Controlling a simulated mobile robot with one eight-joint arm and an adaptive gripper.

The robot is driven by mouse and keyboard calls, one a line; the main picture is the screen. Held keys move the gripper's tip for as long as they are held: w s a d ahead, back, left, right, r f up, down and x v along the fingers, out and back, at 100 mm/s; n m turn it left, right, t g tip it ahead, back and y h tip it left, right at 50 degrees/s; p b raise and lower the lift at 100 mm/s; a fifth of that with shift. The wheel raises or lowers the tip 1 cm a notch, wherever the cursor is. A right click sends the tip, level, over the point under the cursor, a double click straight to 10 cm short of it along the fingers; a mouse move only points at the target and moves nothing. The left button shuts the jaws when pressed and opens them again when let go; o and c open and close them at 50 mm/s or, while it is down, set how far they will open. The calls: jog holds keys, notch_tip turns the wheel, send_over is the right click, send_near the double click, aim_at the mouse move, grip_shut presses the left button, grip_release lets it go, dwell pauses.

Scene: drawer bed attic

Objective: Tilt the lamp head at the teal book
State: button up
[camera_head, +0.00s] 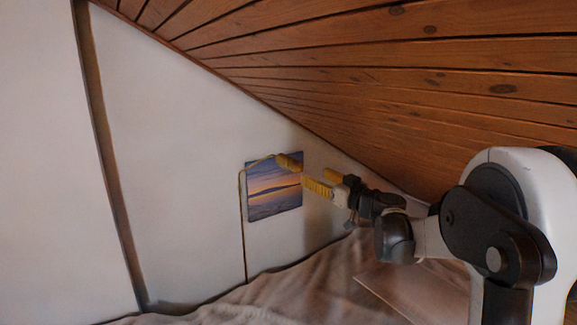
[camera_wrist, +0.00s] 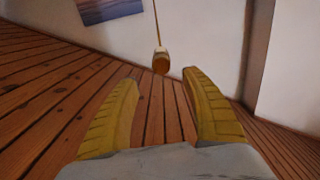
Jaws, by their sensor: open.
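The lamp has a thin yellow stem (camera_head: 242,225) that rises from behind the bed and bends over at the top to a small yellowish lamp head (camera_head: 289,162). In the wrist view the lamp head (camera_wrist: 161,63) hangs from its stem just beyond the gap between my fingers. My gripper (camera_head: 314,178) has yellow ribbed fingers, spread apart with nothing between them. It is close to the right of the lamp head in the head view; I see no contact. My fingers also frame the wrist view (camera_wrist: 160,79). I cannot make out a teal book in either view.
A sunset picture (camera_head: 273,198) hangs on the white wall (camera_head: 170,150) behind the lamp. A sloping plank ceiling (camera_head: 400,70) comes down close above my gripper. A rumpled bed cover (camera_head: 290,290) lies below, with a flat pale panel (camera_head: 415,293) at the right.

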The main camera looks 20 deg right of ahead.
aim_at(299, 168)
jog(key=b+x, duration=0.1)
jog(key=x, duration=0.9)
jog(key=shift+w+a+b, duration=0.1)
jog(key=shift+w+b, duration=0.1)
jog(key=shift+b, duration=0.1)
jog(key=c, duration=1.2)
